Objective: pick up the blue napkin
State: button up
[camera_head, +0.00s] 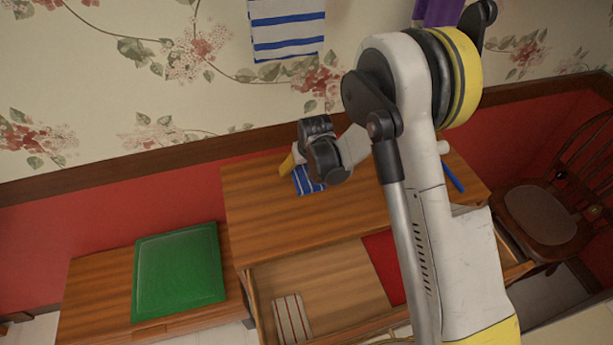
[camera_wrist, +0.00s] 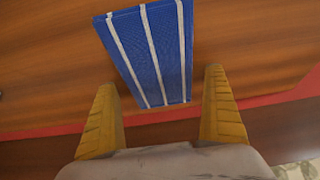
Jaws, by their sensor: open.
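The blue napkin (camera_wrist: 148,52) is blue with white stripes. In the wrist view it lies flat on the wooden table top, its near edge close to the table's edge. In the head view the napkin (camera_head: 308,181) shows partly, just below my gripper; the rest is hidden behind the gripper. My gripper (camera_wrist: 163,110) is open and empty. In the wrist view its two yellow fingers stand apart, with the napkin's near end between and ahead of them. In the head view my gripper (camera_head: 285,165) is over the table's back part.
An open drawer (camera_head: 335,275) holds a striped cloth (camera_head: 291,318) and something red. A green board (camera_head: 180,270) lies on a lower wooden surface at left. A blue stick-like object (camera_head: 453,177) lies at the table's right. A chair (camera_head: 540,220) stands at right. The wall is close behind.

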jog(key=shift+f+b, duration=0.25)
jog(key=shift+b, duration=0.05)
dwell(0.4)
jog(key=c, duration=1.3)
